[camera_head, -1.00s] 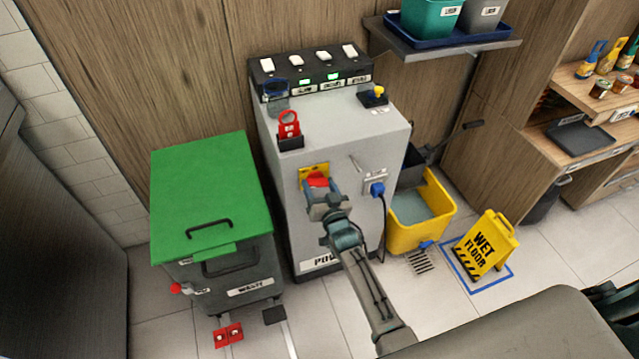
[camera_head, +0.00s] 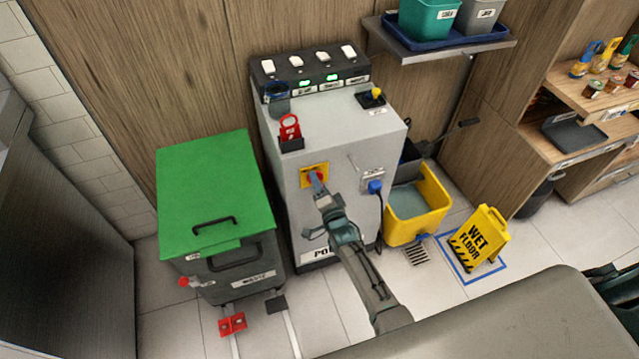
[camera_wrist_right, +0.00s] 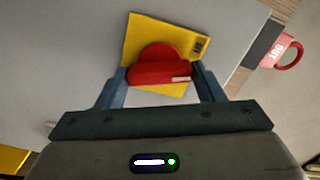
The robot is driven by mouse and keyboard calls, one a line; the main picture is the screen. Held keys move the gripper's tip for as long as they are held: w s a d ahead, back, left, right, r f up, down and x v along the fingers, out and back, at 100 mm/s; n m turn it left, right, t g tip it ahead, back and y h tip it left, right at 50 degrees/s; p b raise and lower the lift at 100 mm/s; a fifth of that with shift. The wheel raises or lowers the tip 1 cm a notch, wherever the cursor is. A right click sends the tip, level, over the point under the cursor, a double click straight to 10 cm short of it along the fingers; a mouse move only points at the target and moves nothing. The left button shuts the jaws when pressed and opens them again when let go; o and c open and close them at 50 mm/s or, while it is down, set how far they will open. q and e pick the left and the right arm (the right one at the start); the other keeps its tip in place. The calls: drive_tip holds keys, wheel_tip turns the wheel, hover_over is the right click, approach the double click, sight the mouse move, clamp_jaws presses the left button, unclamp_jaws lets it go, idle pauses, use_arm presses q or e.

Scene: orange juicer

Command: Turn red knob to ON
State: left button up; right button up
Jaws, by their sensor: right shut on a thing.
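The red knob (camera_head: 314,175) sits on a square yellow plate (camera_head: 306,169) on the front of the grey power cabinet (camera_head: 283,200). In the right wrist view the red knob (camera_wrist_right: 160,71) lies between the two fingers of my right gripper (camera_wrist_right: 163,85), which is shut on its grip bar. The bar runs nearly level across that view, with a small pale mark near its right end. The yellow plate (camera_wrist_right: 136,40) looks tilted there. The head view shows my right gripper (camera_head: 318,182) at the knob, partly hiding it. I cannot read the ON label. My left gripper is not in view.
A green-lidded waste bin (camera_head: 208,185) stands left of the cabinet. A blue plug (camera_head: 375,187) with a black cable is right of the knob. A yellow mop bucket (camera_head: 431,212) and a wet floor sign (camera_head: 481,238) stand further right. A red tag (camera_head: 289,128) is above the knob.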

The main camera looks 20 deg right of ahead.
drive_tip(key=shift+f+m+p, duration=0.1)
drive_tip(key=shift+m+p, duration=0.25)
drive_tip(key=shift+m, duration=1.85)
drive_tip(key=o, duration=1)
drive_tip(key=s, duration=0.5)
drive_tip(key=s+b, duration=0.1)
drive_tip(key=s, duration=0.5)
drive_tip(key=shift+d, duration=0.2)
